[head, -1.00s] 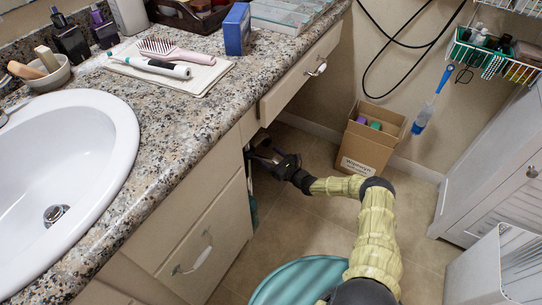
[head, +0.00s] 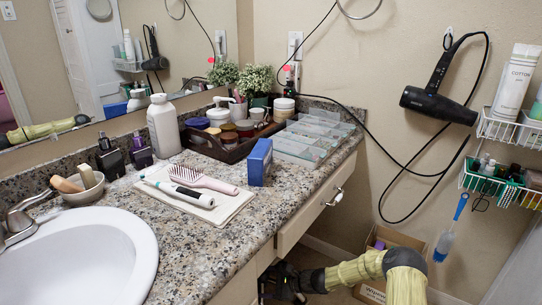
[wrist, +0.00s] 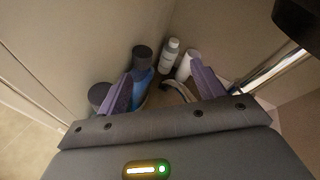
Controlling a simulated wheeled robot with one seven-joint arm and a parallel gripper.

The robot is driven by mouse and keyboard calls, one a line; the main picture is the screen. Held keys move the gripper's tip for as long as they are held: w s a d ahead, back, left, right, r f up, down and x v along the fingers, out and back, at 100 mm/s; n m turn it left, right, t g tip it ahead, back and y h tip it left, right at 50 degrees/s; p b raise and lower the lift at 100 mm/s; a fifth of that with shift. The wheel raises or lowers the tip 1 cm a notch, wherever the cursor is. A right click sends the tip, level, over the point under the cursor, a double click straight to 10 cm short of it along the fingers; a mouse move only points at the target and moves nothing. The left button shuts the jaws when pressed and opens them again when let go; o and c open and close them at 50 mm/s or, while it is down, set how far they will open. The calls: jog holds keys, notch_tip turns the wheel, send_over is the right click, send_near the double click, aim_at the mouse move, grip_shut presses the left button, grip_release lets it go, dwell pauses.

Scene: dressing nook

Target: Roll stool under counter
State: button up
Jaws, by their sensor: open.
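The granite counter (head: 225,238) runs along the left, with a drawer front (head: 318,208) under its right part. My gripper (head: 281,284) is low at the space under this part, partly cut off by the frame. In the wrist view my gripper (wrist: 162,85) is open, with two purple fingers spread and nothing held between them. Beyond them stand a blue bottle (wrist: 142,70) and white bottles (wrist: 170,53) in a corner.
A cardboard box (head: 375,287) stands on the floor by the wall, beside my arm. A hair dryer (head: 437,100) and its looping cord hang on the wall, near wire baskets (head: 500,188).

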jog(key=s+d+r+n+h+p, duration=0.2)
jog(key=s+d+r+n+h, duration=0.35)
jog(key=s+r, duration=0.4)
jog(key=s+d+r+n+h+p, duration=0.2)
jog(key=s+d+r+n+h, duration=0.3)
jog(key=s+r, duration=0.45)
jog(key=s+d+r+n+h+p, duration=0.4)
jog(key=s+d+r, duration=0.35)
jog(key=r, duration=0.45)
notch_tip(320, 180, up, 38)
jog(key=p, duration=3.6)
jog(key=shift+s+n+g, duration=0.3)
jog(key=shift+n+g, duration=0.1)
jog(key=shift+n, duration=0.05)
